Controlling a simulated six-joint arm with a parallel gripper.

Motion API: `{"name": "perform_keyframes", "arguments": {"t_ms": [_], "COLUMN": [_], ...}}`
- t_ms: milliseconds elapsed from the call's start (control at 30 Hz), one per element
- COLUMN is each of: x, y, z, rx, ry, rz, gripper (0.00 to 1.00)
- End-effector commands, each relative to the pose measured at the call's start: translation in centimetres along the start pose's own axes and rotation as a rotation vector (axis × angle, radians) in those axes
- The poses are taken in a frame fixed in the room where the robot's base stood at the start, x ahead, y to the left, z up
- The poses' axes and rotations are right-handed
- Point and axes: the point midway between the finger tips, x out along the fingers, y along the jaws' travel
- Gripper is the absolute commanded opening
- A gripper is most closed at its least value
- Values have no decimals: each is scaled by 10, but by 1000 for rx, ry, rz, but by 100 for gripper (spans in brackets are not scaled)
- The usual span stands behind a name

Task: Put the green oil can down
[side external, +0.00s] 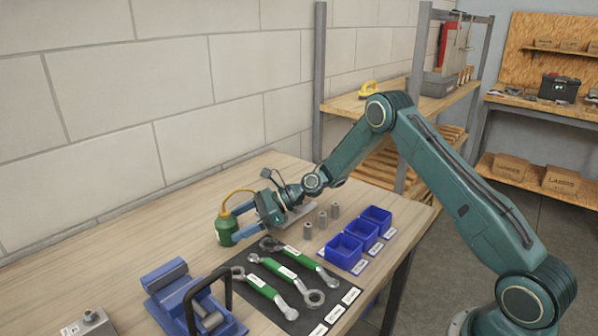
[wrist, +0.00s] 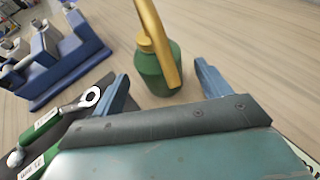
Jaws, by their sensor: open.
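The green oil can (side external: 227,232) stands upright on the wooden workbench, with a curved yellow-orange spout on top. In the wrist view the oil can (wrist: 157,72) sits between and just ahead of my two blue fingers. My gripper (side external: 232,224) is low over the bench, reaching in from the right, with its fingers apart around the can. In the wrist view a gap shows between the gripper's fingers (wrist: 163,88) and the can. The can's base rests on the wood as far as I can see.
A blue vise (side external: 185,295) stands at the front left. Green-handled wrenches (side external: 285,272) lie on a black mat near my gripper. Blue bins (side external: 360,236) and several grey metal cylinders (side external: 322,219) are to the right. The bench behind and left of the can is clear.

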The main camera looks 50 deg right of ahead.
Motion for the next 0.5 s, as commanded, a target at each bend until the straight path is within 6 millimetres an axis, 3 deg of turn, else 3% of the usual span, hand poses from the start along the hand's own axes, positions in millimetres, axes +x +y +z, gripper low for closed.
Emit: {"name": "perform_keyframes", "arguments": {"t_ms": [300,500], "x": [36,44], "y": [0,0], "z": [-2,-2], "rx": [-1,0], "ry": [0,0], "rz": [2,-1], "gripper": [76,76]}}
